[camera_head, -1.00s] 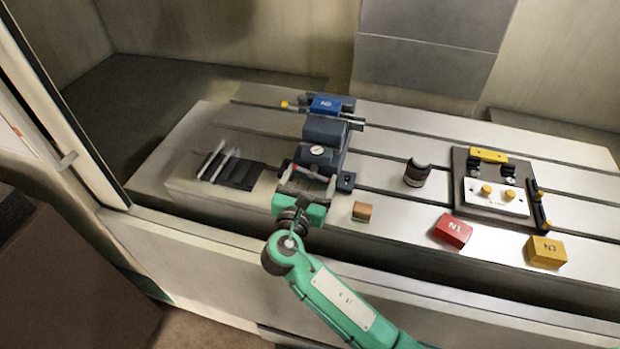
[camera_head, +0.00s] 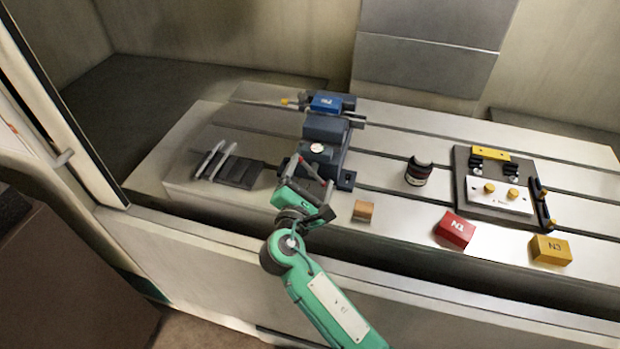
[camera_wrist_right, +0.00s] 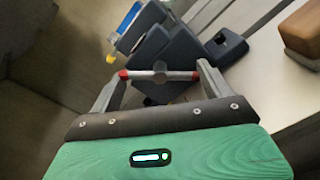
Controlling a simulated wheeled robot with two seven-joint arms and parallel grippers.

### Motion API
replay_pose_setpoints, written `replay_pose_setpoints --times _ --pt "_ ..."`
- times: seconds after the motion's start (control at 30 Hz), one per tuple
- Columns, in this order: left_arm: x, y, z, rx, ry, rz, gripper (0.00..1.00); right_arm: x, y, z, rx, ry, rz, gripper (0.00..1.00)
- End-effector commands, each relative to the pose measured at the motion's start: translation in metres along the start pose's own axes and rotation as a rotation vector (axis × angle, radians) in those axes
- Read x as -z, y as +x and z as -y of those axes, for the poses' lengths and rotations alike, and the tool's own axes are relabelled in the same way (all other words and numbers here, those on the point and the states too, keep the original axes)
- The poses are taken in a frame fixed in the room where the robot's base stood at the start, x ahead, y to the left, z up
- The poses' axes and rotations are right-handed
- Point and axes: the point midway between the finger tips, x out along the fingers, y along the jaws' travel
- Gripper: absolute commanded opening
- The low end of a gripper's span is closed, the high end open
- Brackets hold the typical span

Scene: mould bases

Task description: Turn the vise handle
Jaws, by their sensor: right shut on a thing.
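The dark blue vise (camera_head: 325,135) stands on the slotted table, with a blue block marked with white lettering (camera_head: 325,103) at its far end. The vise handle (camera_wrist_right: 160,75) is a grey bar with red ends at the vise's near end. My right gripper (camera_head: 314,171) is at this near end, rolled to a slant, with its two fingers at the bar's ends. In the right wrist view the gripper (camera_wrist_right: 160,76) is shut on the handle, which spans from fingertip to fingertip. My left gripper is not in view.
A tan block (camera_head: 363,211) lies close to the right of my gripper. A dark round part (camera_head: 418,172), a red block (camera_head: 454,230), a yellow block (camera_head: 550,250) and a plate fixture (camera_head: 497,195) stand further right. Dark slats with grey rods (camera_head: 232,170) lie to the left.

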Motion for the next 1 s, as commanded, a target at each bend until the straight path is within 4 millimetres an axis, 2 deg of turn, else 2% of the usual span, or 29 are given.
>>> replay_pose_setpoints --times 0.13,0.53,0.57,0.63,0.87,1.0 --pt "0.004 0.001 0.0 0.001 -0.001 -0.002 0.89 0.0 0.0 0.0 0.0 0.023 0.001 0.58" --pt "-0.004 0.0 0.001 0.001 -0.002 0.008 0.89 0.0 0.0 0.0 0.0 0.028 0.001 0.58" --pt "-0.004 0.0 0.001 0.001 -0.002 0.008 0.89 0.0 0.0 0.0 0.0 0.028 0.001 0.87" --pt "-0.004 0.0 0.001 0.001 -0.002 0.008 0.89 0.0 0.0 0.0 0.0 0.028 0.001 1.0" --pt "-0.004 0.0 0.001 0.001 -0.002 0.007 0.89 0.0 -0.001 0.0 0.0 0.028 0.0 1.0" --pt "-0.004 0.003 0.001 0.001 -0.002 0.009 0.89 0.002 -0.011 0.001 0.0 0.027 -0.001 1.0"
